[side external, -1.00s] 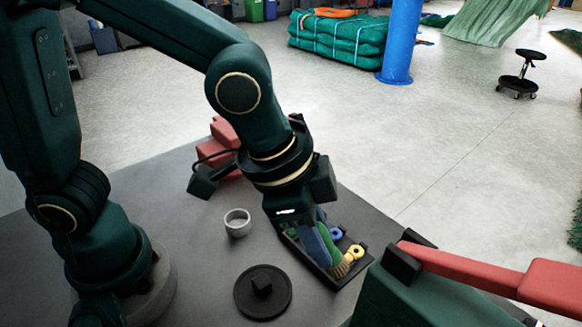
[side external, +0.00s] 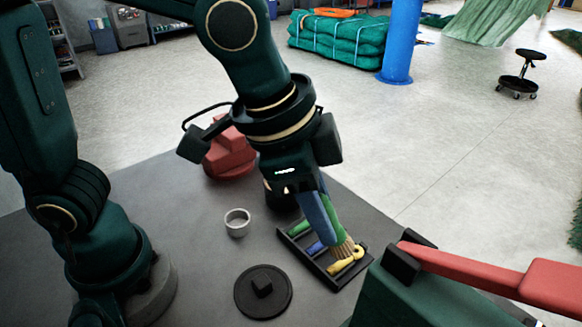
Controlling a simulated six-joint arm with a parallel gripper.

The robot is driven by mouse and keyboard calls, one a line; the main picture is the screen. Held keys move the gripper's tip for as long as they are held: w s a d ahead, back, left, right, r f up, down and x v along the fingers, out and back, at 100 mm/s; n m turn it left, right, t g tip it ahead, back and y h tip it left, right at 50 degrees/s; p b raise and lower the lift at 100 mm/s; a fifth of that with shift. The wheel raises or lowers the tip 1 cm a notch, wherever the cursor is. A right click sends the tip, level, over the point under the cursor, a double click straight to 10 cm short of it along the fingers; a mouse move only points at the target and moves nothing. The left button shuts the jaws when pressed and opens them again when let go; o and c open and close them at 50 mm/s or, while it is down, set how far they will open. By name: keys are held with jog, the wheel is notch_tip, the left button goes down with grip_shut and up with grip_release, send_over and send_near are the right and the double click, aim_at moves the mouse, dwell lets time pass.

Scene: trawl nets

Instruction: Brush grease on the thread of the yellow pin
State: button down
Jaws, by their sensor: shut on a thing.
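My gripper (side external: 318,218), with blue fingers, is shut on a brush (side external: 335,222) with a green handle and tan bristles. The brush points down over the right end of a black tray (side external: 296,252). The yellow pin (side external: 343,266) lies in the tray. The bristles (side external: 343,247) overlap its upper side in the picture; I cannot tell whether they touch it. The thread cannot be made out. A blue pin (side external: 315,247) and a green pin (side external: 299,228) lie in the other compartments, partly hidden by my gripper and the brush.
A small grey open cup (side external: 237,222) stands left of the tray. A black round base with a block (side external: 262,291) sits in front. A red object (side external: 230,158) stands behind on the dark table. A red bar (side external: 460,265) on a green body is at right.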

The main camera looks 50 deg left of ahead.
dwell(0.3)
jog(key=shift+w+a+f+g, duration=0.1)
jog(key=shift+a+f+g, duration=0.1)
jog(key=shift+a, duration=0.35)
jog(key=shift+a+f+g, duration=0.15)
jog(key=shift+a+g, duration=0.05)
jog(key=shift+a, duration=0.3)
jog(key=shift+r, duration=0.1)
jog(key=shift+w+f, duration=0.7)
jog(key=shift+f, duration=0.55)
jog(key=shift+w+f, duration=0.7)
jog(key=shift+f, duration=0.6)
jog(key=shift+w+f, duration=0.7)
jog(key=shift+f, duration=0.55)
jog(key=s+r, duration=0.4)
jog(key=r, duration=0.4)
